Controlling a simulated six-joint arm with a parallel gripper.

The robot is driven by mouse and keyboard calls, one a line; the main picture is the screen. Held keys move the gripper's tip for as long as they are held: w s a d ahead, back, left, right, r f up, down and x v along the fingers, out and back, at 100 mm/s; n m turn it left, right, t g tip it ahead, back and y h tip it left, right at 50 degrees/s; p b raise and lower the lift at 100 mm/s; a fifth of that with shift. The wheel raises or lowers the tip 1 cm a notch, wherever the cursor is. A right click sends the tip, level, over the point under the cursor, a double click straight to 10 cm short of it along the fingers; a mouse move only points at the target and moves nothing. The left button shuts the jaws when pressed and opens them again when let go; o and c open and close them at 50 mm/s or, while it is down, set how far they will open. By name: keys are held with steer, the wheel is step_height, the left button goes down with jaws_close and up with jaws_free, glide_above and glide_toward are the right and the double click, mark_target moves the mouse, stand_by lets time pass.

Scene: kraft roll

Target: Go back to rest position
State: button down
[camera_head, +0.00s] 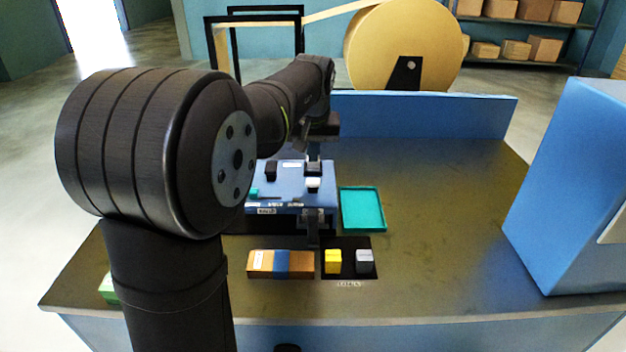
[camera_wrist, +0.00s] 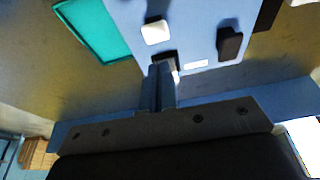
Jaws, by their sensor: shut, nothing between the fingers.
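My gripper (camera_head: 314,158) is above the blue control box (camera_head: 300,200) on the table. In the wrist view my gripper (camera_wrist: 163,68) has its fingers together, over the box's top, close to a dark block or button. I cannot tell whether the fingertips touch it. A white button (camera_head: 313,184) and a black knob (camera_head: 271,170) show on the box top. In the wrist view the white button (camera_wrist: 155,32) and the black knob (camera_wrist: 230,43) lie on either side, beyond the fingertips.
A teal tray (camera_head: 383,209) lies right of the box. An orange block with a blue band (camera_head: 265,262), a yellow cube (camera_head: 333,260) and a grey cube (camera_head: 365,260) lie in front. A tall blue cabinet (camera_head: 570,190) stands at right. The kraft roll (camera_head: 395,45) is behind.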

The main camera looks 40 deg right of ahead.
mark_target(313, 179)
stand_by(0.4)
steer(key=shift+f, duration=2.55)
